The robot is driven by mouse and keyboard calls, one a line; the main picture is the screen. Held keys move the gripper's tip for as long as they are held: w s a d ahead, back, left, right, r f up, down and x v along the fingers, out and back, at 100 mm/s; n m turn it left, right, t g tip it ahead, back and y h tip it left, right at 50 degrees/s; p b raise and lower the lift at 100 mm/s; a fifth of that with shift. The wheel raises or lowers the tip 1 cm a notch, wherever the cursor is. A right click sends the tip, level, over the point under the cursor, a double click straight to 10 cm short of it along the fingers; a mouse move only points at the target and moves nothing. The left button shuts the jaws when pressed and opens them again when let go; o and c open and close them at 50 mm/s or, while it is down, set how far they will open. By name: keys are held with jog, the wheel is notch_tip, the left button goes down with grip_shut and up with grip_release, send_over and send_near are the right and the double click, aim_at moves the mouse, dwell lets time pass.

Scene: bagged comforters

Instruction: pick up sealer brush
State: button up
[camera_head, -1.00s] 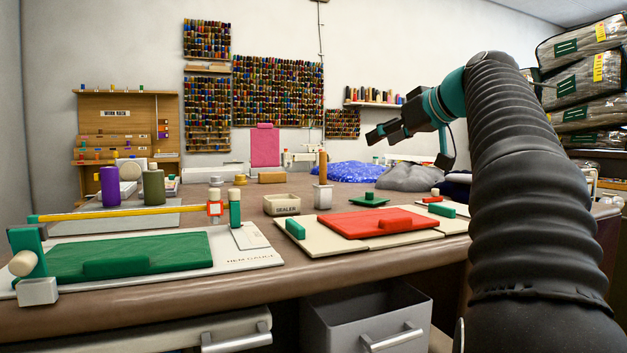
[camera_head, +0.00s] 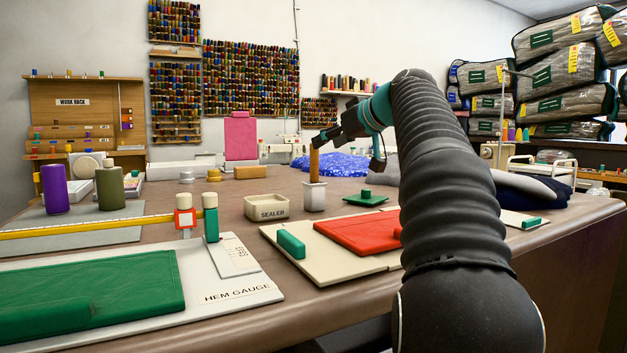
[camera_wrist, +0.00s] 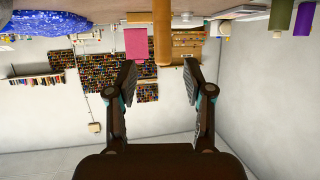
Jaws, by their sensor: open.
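The sealer brush (camera_head: 314,163) shows as an upright brown handle standing in a small white square cup (camera_head: 315,196) on the table. Its lower end is hidden in the cup. A cream tray marked SEALER (camera_head: 266,207) sits just left of the cup. My gripper (camera_head: 322,138) is near the top of the handle in the head view. In the wrist view, which is upside down, the handle (camera_wrist: 162,32) hangs ahead of my gripper (camera_wrist: 160,72), between the lines of its two spread fingers. The fingers are open and empty, and the handle appears beyond their tips.
Purple (camera_head: 54,189) and olive (camera_head: 110,187) spools stand farther left. Bagged comforters (camera_head: 560,85) are stacked at the right.

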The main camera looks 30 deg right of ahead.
send_over(314, 183)
jog(key=shift+w+d+f, duration=0.15)
jog(key=shift+w+f, duration=0.1)
jog(key=shift+f, duration=0.45)
jog(key=shift+w+d+f, duration=0.1)
jog(key=shift+w+f, duration=0.1)
jog(key=shift+f, duration=0.45)
grip_shut()
